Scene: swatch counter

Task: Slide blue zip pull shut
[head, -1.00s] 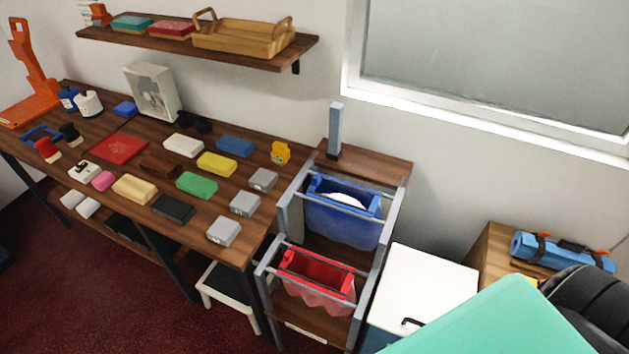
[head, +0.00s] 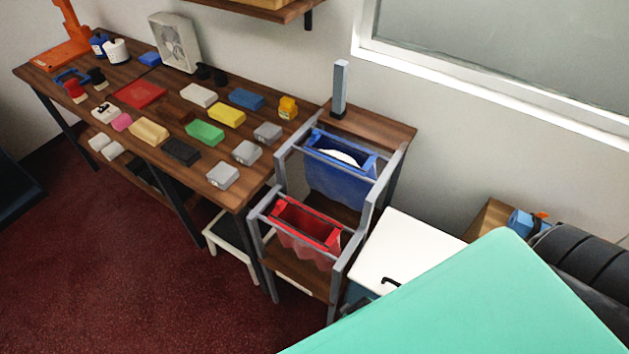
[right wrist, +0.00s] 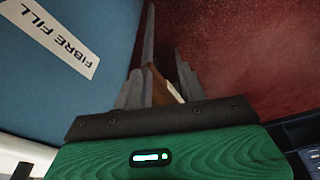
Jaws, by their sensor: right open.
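A blue pouch (head: 342,178) hangs in the upper bay of a grey-framed rack (head: 372,205) in the head view. Its mouth is open between blue end pieces, and something white shows inside. The zip pull is too small to make out. A red pouch (head: 300,228) hangs in the lower bay in front. My right gripper (right wrist: 160,78) shows in the right wrist view with its fingers apart and nothing held between them. It is beside a blue container and away from the pouch. My left gripper is in neither view.
A white-lidded bin (head: 405,245) stands right of the rack. A blue container labelled FIBRE FILL (right wrist: 60,75) fills the wrist view's left. The wooden counter (head: 130,75) holds several coloured blocks. Red carpet (head: 120,270) is open in front.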

